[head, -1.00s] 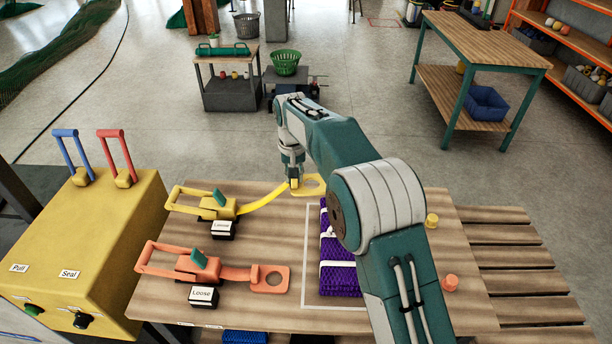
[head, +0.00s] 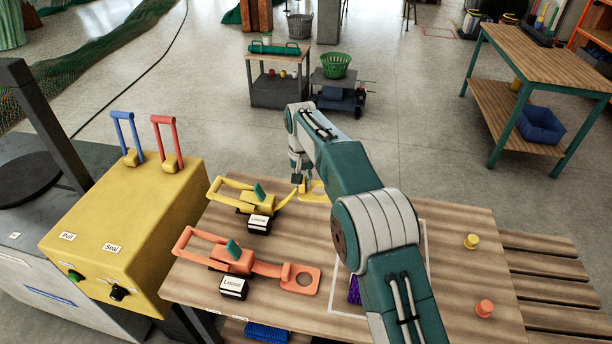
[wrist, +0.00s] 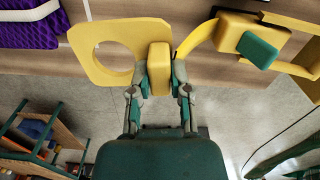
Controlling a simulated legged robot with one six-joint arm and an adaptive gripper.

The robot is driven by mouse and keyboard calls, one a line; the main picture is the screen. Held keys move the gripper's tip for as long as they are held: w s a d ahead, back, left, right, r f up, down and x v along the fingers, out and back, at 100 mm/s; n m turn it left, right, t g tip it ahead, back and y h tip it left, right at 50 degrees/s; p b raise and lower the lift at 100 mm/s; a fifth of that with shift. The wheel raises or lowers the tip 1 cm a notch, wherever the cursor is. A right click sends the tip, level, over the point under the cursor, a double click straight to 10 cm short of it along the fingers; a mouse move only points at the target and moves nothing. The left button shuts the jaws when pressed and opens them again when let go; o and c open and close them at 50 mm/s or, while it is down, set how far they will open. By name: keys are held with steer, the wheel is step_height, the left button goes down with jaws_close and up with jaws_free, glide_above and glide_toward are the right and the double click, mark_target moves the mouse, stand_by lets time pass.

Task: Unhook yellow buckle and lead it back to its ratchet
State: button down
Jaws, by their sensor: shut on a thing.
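The yellow buckle (wrist: 100,62) is a flat plate with a round hole. It shows in the wrist view at upper left and in the head view (head: 318,190). My gripper (wrist: 159,78) is shut on the buckle's thick yellow end, with one finger on each side. A yellow strap (wrist: 196,32) runs from there to the yellow ratchet (wrist: 238,35), which has a teal lever (wrist: 258,50). In the head view the yellow ratchet (head: 258,206) sits at the table's left, behind a "Loose" label (head: 259,222). The buckle is close to the ratchet. The yellow peg (head: 471,241) at right stands bare.
An orange ratchet (head: 235,262) with its orange buckle (head: 300,280) lies in front. An orange peg (head: 484,308) stands at right. The purple net bundle (head: 354,290) is mostly hidden by my arm. A yellow box (head: 130,220) with levers stands at left.

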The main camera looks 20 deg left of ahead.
mark_target(303, 220)
steer(key=shift+f, duration=6)
steer(key=shift+c, duration=2.4)
jaws_free()
step_height(303, 220, up, 12)
steer(key=shift+w+r, duration=0.1)
